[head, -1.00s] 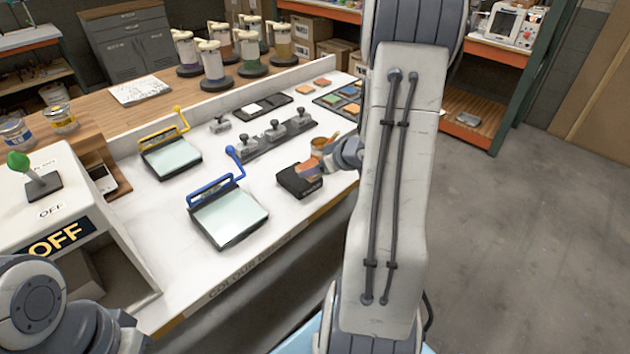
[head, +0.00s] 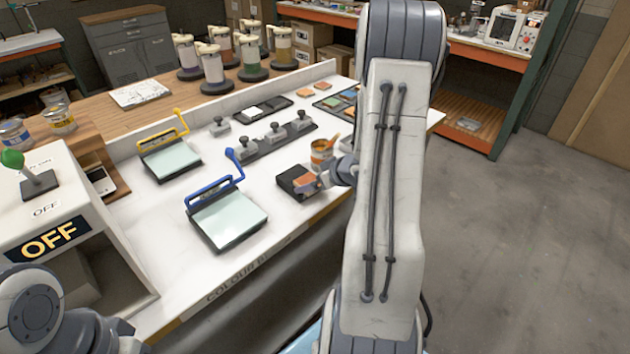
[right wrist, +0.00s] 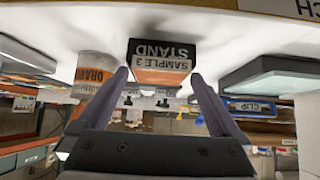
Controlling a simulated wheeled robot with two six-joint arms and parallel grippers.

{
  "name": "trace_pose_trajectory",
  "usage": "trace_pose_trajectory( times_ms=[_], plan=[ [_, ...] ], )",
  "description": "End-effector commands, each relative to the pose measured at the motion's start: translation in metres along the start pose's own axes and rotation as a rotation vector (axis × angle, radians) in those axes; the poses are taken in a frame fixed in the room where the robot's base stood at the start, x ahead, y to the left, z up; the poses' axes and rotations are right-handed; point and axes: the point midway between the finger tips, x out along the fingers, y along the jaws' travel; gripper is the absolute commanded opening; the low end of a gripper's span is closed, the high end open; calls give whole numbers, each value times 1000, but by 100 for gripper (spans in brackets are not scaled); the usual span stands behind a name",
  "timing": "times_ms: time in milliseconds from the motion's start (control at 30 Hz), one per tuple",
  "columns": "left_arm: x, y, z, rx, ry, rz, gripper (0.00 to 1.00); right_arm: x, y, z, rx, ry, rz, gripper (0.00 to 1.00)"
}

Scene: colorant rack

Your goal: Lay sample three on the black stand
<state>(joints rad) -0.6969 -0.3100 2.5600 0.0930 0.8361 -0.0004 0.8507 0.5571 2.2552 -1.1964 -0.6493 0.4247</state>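Sample three, an orange tile with a white label strip (right wrist: 160,76), sits between my right gripper's fingertips (right wrist: 160,78) in the right wrist view, both tips at its sides. The black stand (right wrist: 166,48), marked "SAMPLE 3 STAND", is right behind it in that upside-down view. In the head view, the stand (head: 285,184) lies near the bench's front edge, with the orange tile (head: 304,181) over it at my right gripper (head: 308,187). Whether the tile touches the stand, I cannot tell. Only part of my left arm shows at the lower left; its fingers are not visible.
An orange paint tin (head: 321,154) stands just behind the stand, close to my right wrist. A blue-handled glass plate (head: 228,218) lies to the left, a yellow-handled one (head: 172,160) farther back. A row of knobbed weights (head: 276,138) is behind.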

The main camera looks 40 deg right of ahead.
Motion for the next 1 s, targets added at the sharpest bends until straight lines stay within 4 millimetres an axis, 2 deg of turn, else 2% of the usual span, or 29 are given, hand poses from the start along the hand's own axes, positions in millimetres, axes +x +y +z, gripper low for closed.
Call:
trace_pose_trajectory(
  times_ms=[200, 333, 733, 900, 1000],
  plan=[
    [-1, 0, 0, 0, 0, 0, 0, -1, 0, -2, -1, 1, 0, 100],
    [-4, 0, 0, 0, 0, 0, 0, -12, 1, -4, 0, 2, 3, 100],
    [-23, 2, -1, 0, 0, 0, 0, -95, 1, -5, 0, 2, 5, 100],
    [-28, 2, -2, 0, 0, 0, 0, -116, 1, -4, 1, 1, 3, 100],
    [-29, 2, -2, 0, 0, 0, 0, -122, 0, -3, 1, 0, 1, 100]
  ],
)
